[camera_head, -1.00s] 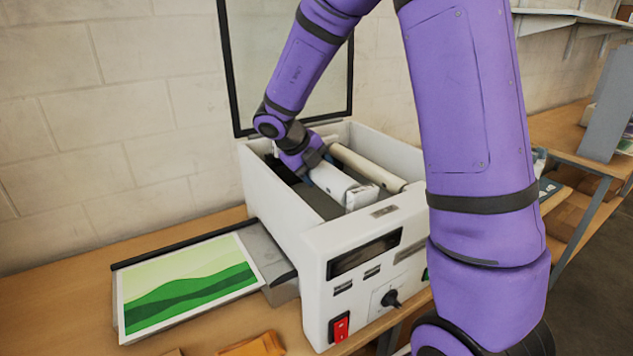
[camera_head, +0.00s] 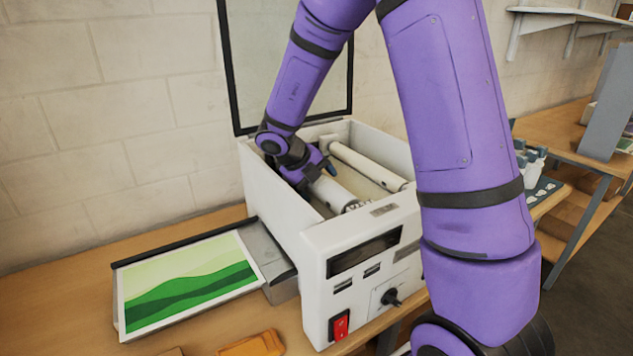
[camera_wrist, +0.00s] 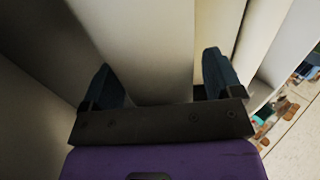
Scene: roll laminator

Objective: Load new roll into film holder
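The white film roll (camera_head: 333,193) lies low inside the open laminator (camera_head: 318,243), with its near end by the front wall. In the wrist view the roll (camera_wrist: 145,50) runs between the two dark blue fingers of my gripper (camera_wrist: 158,72). The fingers are spread apart, with a narrow gap showing beside the right one; contact at the left one is unclear. In the head view my gripper (camera_head: 316,174) is inside the laminator over the far part of the roll, which it hides. How the roll's ends sit in the holder cannot be seen clearly.
A second pale roller (camera_head: 368,165) lies to the right inside the laminator. The raised lid (camera_head: 240,60) stands behind. A green print (camera_head: 188,283) lies on the left feed tray. The laminator's side walls are close around my gripper. A shelf table (camera_head: 560,125) stands at right.

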